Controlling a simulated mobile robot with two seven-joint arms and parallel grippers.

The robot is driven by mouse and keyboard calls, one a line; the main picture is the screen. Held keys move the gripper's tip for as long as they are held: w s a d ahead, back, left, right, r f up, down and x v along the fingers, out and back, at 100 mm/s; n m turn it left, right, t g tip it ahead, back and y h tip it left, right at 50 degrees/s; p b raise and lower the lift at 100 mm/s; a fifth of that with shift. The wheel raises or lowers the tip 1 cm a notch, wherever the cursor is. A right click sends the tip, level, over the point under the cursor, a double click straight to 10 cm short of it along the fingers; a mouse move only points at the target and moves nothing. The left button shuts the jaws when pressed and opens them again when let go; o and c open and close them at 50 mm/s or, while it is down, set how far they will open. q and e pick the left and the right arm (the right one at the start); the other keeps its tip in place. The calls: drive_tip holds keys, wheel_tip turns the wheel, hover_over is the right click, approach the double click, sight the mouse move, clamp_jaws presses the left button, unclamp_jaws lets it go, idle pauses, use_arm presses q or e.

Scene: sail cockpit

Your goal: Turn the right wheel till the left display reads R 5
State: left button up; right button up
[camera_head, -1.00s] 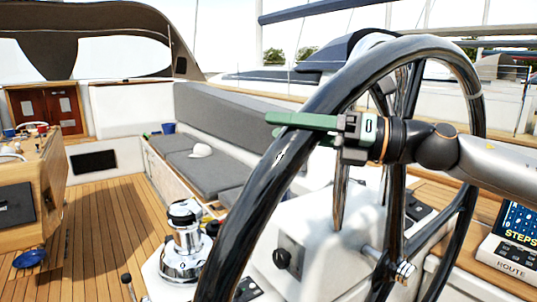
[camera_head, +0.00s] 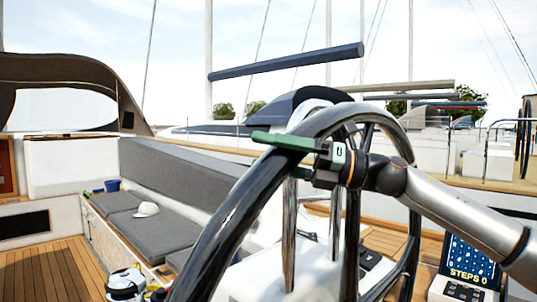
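A large dark steering wheel (camera_head: 214,235) stands close in the middle, its glossy rim curving up to the right. My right gripper (camera_head: 284,141) is at the rim's upper left, with one green finger lying across the front of the rim. The other finger is mostly hidden, so I cannot tell whether they are closed on it. A small blue-screened display (camera_head: 470,262) at the lower right reads "STEPS 0". I see no display with an "R" reading. My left gripper is not in view.
My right arm reaches in from the right, in front of the wheel's right side. A long grey cushioned bench (camera_head: 180,180) with a white cap (camera_head: 146,210) runs behind at the left. The wooden deck (camera_head: 50,275) is open at the lower left.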

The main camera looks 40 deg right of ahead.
drive_tip(key=shift+o, duration=0.4)
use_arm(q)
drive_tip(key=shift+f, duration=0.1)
use_arm(e)
drive_tip(key=shift+s+d+f+b, duration=0.1)
drive_tip(key=shift+d+f+b, duration=0.05)
drive_tip(key=shift+b, duration=0.15)
use_arm(q)
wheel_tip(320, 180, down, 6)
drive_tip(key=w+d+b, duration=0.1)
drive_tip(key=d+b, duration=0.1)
drive_tip(key=b, duration=0.6)
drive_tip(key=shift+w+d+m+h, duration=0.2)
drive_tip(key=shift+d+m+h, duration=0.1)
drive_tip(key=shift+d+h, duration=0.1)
use_arm(e)
drive_tip(key=v, duration=1.2)
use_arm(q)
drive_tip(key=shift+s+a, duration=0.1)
